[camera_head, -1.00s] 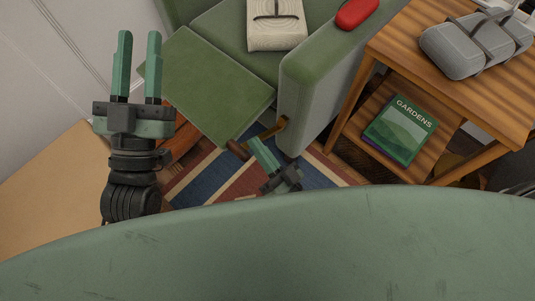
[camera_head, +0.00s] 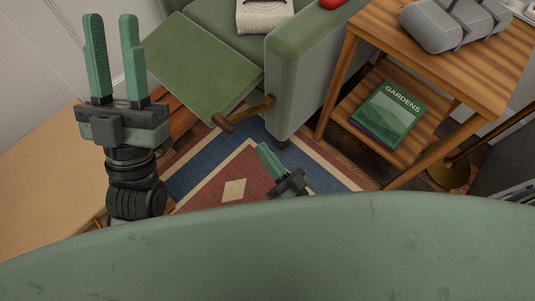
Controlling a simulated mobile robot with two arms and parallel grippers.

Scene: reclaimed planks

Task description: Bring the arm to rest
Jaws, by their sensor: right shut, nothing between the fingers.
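My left gripper (camera_head: 112,58) stands upright at the left of the head view. Its two green fingers are spread apart with nothing between them. My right gripper (camera_head: 266,152) is low in the middle of the view, above the patterned rug. Its green fingers are together and it holds nothing. The rest of the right arm is hidden behind the green curved surface in the foreground.
A green armchair (camera_head: 295,90) with a wooden lever (camera_head: 243,114) stands ahead. To its right is a wooden side table (camera_head: 375,34) with a grey case (camera_head: 445,24) on top and a green book (camera_head: 389,112) on its lower shelf. A rug (camera_head: 222,171) covers the floor.

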